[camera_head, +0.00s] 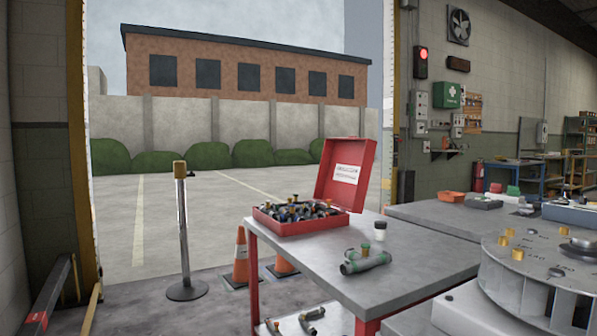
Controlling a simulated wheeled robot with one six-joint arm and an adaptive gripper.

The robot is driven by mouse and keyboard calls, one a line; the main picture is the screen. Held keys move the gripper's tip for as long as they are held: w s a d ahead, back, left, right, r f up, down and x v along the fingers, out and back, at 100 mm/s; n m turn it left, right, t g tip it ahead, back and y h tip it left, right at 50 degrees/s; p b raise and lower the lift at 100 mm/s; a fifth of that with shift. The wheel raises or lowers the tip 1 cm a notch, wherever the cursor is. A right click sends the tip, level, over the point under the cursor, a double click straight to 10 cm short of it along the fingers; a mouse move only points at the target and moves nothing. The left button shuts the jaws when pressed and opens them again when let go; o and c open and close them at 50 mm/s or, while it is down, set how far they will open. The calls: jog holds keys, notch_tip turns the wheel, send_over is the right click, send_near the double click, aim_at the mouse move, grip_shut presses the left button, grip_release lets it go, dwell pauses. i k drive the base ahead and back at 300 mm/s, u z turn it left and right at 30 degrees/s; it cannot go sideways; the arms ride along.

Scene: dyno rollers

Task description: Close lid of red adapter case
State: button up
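The red adapter case (302,226) stands at the far left part of a grey-topped cart. Its lid (341,200) is open and tilted up, hinged at the right side, with a white label on its inner face. The case bottom is filled with several dark adapters (296,209), some with brass or orange ends. My gripper is not in view, so I cannot see where it is relative to the case.
On the cart top (415,250) stand a white jar with a dark lid (380,232) and a green fitting (365,261). A post (183,225) and orange cones (241,260) stand left. A round metal fixture (545,265) is at right. The cart's front right is clear.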

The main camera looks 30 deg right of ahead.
aim_at(346, 165)
jog(key=i, duration=4.3)
jog(key=z, duration=2.5)
jog(key=i, duration=2.4)
jog(key=z, duration=3.2)
